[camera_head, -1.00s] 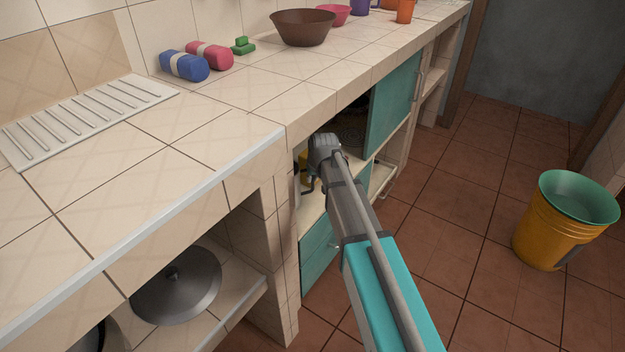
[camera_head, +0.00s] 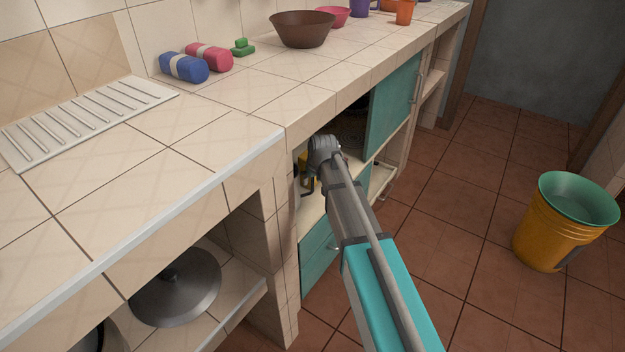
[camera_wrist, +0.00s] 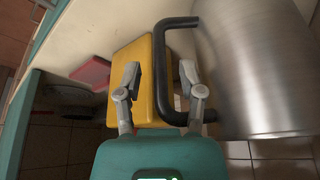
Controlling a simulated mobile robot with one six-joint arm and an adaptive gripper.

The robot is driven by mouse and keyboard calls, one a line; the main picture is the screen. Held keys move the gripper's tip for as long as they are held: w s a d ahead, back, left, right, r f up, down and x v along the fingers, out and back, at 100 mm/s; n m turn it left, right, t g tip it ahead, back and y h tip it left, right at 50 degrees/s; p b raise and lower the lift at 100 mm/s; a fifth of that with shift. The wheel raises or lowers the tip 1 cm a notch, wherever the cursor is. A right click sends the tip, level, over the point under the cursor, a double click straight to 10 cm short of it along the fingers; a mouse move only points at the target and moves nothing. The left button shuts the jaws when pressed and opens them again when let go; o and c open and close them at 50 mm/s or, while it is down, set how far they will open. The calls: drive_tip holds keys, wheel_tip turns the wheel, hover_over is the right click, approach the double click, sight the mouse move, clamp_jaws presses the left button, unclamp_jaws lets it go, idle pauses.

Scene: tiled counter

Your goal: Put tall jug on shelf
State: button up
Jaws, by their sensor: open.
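In the wrist view a large brushed-metal vessel (camera_wrist: 262,70), which looks like the tall jug, fills the right side. Its black bent handle (camera_wrist: 160,75) sticks out to the left. My gripper (camera_wrist: 160,70) is open, with one finger to each side of the handle's long bar as seen here. I cannot tell whether either finger touches it. In the head view my wrist reaches into the open cupboard under the counter and hides most of the jug. A cupboard shelf board (camera_head: 312,209) shows below it.
A yellow block-like object (camera_wrist: 133,60) sits just behind the fingers, with a red item (camera_wrist: 94,74) beside it. A teal door (camera_head: 394,105) stands right of the opening. A metal lid (camera_head: 178,287) lies in the lower left compartment. A yellow bucket (camera_head: 546,242) stands on the floor.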

drive_tip(key=shift+r, duration=0.15)
drive_tip(key=s+d+r+p, duration=0.2)
drive_tip(key=s, duration=0.4)
drive_tip(key=s+d+r+p, duration=0.2)
drive_tip(key=s+d, duration=0.1)
drive_tip(key=s, duration=0.4)
drive_tip(key=shift+r+p, duration=0.25)
drive_tip(key=shift+p, duration=0.1)
idle(0.4)
drive_tip(key=s+d+f+m+g+h, duration=0.1)
drive_tip(key=s+d+m+g, duration=0.2)
drive_tip(key=s+d, duration=0.4)
drive_tip(key=s+g, duration=0.1)
drive_tip(key=s, duration=0.5)
drive_tip(key=shift+f+m+h, duration=0.2)
drive_tip(key=shift+m+h, duration=0.1)
drive_tip(key=shift+c, duration=0.2)
idle(0.3)
